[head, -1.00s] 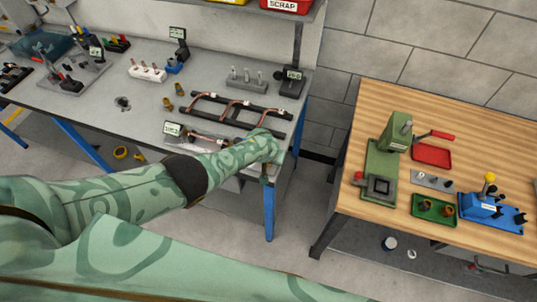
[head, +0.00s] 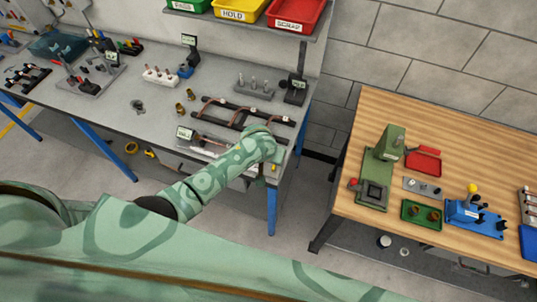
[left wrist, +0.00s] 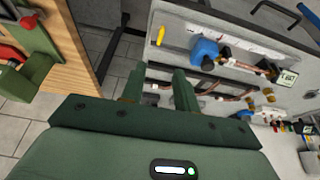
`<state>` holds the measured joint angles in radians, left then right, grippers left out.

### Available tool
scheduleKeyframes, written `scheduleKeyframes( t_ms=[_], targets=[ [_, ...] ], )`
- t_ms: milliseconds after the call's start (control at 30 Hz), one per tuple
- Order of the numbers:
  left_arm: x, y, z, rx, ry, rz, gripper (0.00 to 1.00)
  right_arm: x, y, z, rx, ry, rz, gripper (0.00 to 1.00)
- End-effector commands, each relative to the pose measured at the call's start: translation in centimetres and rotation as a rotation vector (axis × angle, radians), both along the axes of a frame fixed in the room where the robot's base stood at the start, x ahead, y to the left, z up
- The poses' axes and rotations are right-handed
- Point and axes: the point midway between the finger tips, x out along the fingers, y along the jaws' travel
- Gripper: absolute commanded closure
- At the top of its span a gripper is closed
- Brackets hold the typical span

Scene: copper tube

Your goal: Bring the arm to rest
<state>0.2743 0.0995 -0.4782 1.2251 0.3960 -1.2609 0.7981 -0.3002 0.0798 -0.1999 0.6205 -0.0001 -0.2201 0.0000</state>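My left arm reaches from the lower left of the head view to the right front end of the grey bench (head: 150,110). Its fingertips are hidden there behind the hand. In the left wrist view my left gripper (left wrist: 158,78) has its two fingers apart, with nothing seen held between them. Copper tubing (head: 240,108) lies on a black rack just behind the hand, and shows beyond the fingers in the wrist view (left wrist: 232,97). Another copper tube (left wrist: 243,66) sits at a blue block (left wrist: 207,52). My right gripper is not in view.
A wooden table (head: 450,130) on the right carries a green press (head: 380,165), a red tray (head: 424,163), a green tray (head: 421,214) and a blue fixture (head: 472,212). Bins, including a red scrap bin (head: 297,14), sit on a shelf above. Open floor separates the tables.

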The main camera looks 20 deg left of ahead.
Motion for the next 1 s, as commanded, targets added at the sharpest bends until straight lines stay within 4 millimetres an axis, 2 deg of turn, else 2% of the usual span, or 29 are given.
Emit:
scheduleKeyframes(
  t_ms=[567, 667, 733, 767, 800, 867, 900, 967, 1000],
  targets=[
    [0.0, -0.1, 0.1, 0.004, -0.002, -0.015, 0.69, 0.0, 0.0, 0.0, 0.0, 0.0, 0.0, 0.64],
    [0.9, -0.7, 0.3, -0.005, -0.059, -0.087, 0.69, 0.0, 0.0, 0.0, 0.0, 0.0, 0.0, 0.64],
    [1.8, -0.4, -0.6, 0.002, -0.119, -0.15, 0.69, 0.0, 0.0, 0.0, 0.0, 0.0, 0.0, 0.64],
    [1.8, 0.1, -2.0, 0.009, -0.141, -0.174, 0.69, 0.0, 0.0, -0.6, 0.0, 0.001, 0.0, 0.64],
    [1.0, 0.9, -5.6, 0.021, -0.156, -0.201, 0.69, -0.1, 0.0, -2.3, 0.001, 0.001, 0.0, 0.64],
    [-0.8, 1.9, -10.5, 0.036, -0.161, -0.233, 0.69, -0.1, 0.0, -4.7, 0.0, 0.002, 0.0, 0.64],
    [-2.2, 2.5, -13.6, 0.046, -0.159, -0.249, 0.69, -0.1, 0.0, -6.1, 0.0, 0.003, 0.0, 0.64],
    [-4.5, 3.5, -18.1, 0.06, -0.149, -0.269, 0.69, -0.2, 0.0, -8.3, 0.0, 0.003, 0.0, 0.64],
    [-6.4, 4.1, -21.2, 0.068, -0.139, -0.282, 0.69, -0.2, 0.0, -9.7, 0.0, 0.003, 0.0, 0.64]
  ],
)
